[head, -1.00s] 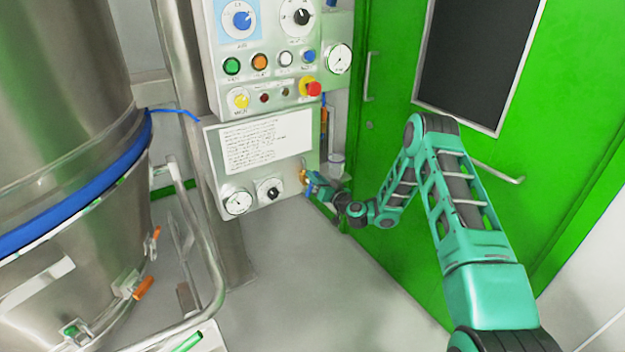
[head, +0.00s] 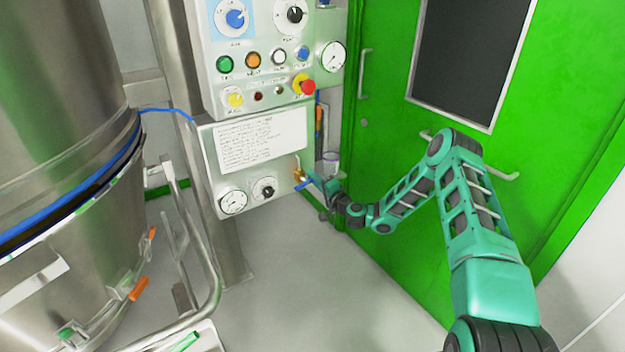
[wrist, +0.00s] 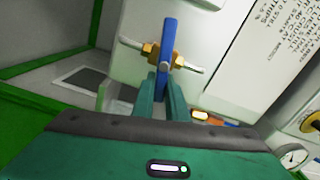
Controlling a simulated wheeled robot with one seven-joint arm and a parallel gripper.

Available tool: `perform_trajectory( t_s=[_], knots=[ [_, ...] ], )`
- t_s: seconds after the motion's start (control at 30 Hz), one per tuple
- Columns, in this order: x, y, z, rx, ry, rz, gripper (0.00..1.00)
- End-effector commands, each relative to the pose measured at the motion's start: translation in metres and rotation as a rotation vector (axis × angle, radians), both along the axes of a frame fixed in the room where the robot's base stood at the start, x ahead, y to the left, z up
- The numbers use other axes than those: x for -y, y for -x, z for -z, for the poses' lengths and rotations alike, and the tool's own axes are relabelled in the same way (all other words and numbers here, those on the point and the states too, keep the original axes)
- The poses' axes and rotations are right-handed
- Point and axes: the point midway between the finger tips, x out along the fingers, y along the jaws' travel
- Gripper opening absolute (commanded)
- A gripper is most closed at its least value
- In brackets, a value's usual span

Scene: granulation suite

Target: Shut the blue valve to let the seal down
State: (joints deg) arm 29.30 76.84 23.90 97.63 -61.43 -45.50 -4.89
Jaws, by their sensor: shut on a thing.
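The blue valve lever (wrist: 169,42) sits on a brass valve body (wrist: 151,53) with pale tubing at both ends, so the lever lies across the tubing. In the head view, the brass valve (head: 299,174) is at the lower right edge of the control panel. My gripper (wrist: 164,84) is shut on the lever's near end; it also shows in the head view (head: 314,184), where it partly hides the lever. The blue seal (head: 70,196) runs round the steel vessel (head: 60,90) as a thin band with a dark gap below it.
The control panel (head: 285,210) carries knobs, buttons and gauges, with a small gauge (head: 233,202) at lower left. A green door (head: 390,150) stands close behind my arm. A bent metal rail (head: 212,270) stands beside the vessel. The grey floor (head: 300,290) is clear.

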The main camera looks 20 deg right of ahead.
Motion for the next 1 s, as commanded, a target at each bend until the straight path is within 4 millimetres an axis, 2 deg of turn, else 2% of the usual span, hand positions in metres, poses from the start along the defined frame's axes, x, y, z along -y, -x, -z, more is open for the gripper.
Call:
perform_trajectory(
  t_s=[0.03,0.4,1.0],
  knots=[
    [0.0072,0.0006,0.0056,-0.016,-0.026,0.011,0.0],
    [0.0075,0.0006,0.0122,-0.069,-0.188,0.011,0.0],
    [0.0073,0.0011,0.0147,-0.082,-0.219,0.011,0.0]
  ],
)
